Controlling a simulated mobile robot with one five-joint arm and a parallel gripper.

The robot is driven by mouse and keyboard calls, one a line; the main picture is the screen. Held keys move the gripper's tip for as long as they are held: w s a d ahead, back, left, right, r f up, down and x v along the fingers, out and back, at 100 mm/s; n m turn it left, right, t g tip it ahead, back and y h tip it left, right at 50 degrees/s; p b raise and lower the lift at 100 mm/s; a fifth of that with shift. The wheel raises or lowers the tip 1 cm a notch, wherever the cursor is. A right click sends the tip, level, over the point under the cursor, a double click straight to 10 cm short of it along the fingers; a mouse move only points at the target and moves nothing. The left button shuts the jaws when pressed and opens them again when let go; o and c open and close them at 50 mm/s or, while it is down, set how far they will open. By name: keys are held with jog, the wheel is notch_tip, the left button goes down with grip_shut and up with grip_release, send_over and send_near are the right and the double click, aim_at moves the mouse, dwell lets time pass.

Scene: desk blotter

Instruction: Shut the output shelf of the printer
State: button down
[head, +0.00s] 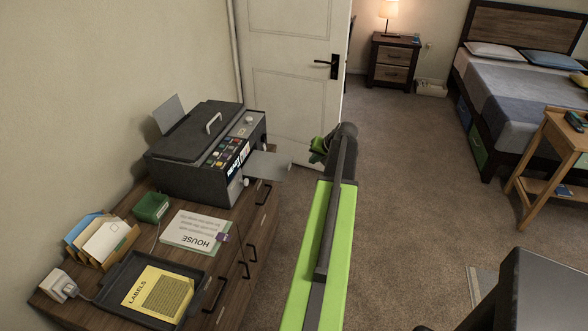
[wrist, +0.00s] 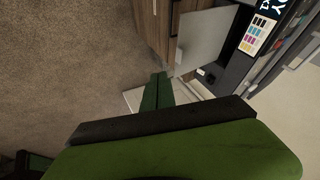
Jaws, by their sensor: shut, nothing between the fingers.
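The dark grey printer (head: 205,150) stands on the wooden dresser in the head view, against the wall. Its output shelf (head: 268,165) is a flat light grey plate that juts out from the printer's front, past the dresser's edge. The shelf also shows in the wrist view (wrist: 207,38), top centre, beside the printer's colour-marked panel. My gripper (head: 317,151) is shut and empty, out in front of the shelf, to its right in the head view. In the wrist view its green fingers (wrist: 158,80) point toward the shelf's near corner, seemingly with a small gap.
The dresser top (head: 160,208) also holds a black tray (head: 112,292) with a yellow labels pad, a HOUSE paper (head: 196,230), a green box (head: 151,207) and a letter holder (head: 82,235). A white door (head: 292,70) stands behind the shelf.

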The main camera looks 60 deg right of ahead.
jog(key=w+a+r+b+x, duration=0.1)
jog(key=w+b+x, duration=0.1)
jog(key=b+x, duration=0.6)
jog(key=x, duration=0.3)
jog(key=shift+w, duration=0.3)
jog(key=shift+f, duration=0.15)
